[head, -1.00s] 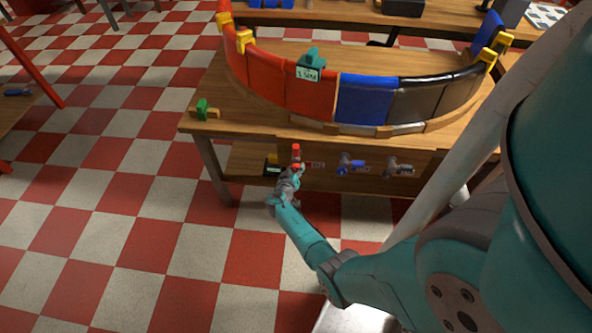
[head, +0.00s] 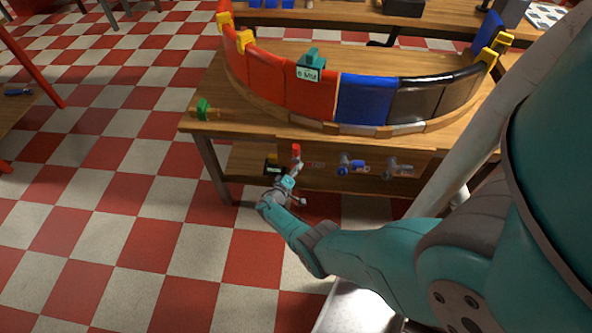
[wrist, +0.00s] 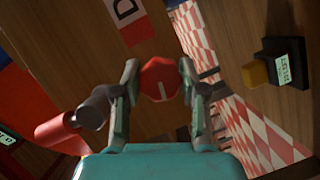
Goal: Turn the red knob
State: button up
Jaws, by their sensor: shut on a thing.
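The red knob (wrist: 160,80) is round and faceted, with a pale line on its face. In the wrist view it sits between the two fingers of my gripper (wrist: 160,74), which is shut on it. In the head view my gripper (head: 296,175) is at the wooden front under the table edge. The knob cannot be made out there, behind my gripper.
A red cylinder (wrist: 62,130) with a dark end lies close to my left finger; blue (head: 350,163) and grey (head: 397,166) fittings are to the right. A small black box (wrist: 284,62) with a yellow part is nearby. The curved panel wall (head: 365,98) stands above.

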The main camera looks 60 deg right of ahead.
dwell(0.4)
jog(key=o, duration=1.2)
jog(key=shift+c, duration=0.2)
jog(key=a+r, duration=0.1)
jog(key=a, duration=1.1)
jog(key=shift+s+r, duration=0.15)
jog(key=shift+r, duration=0.25)
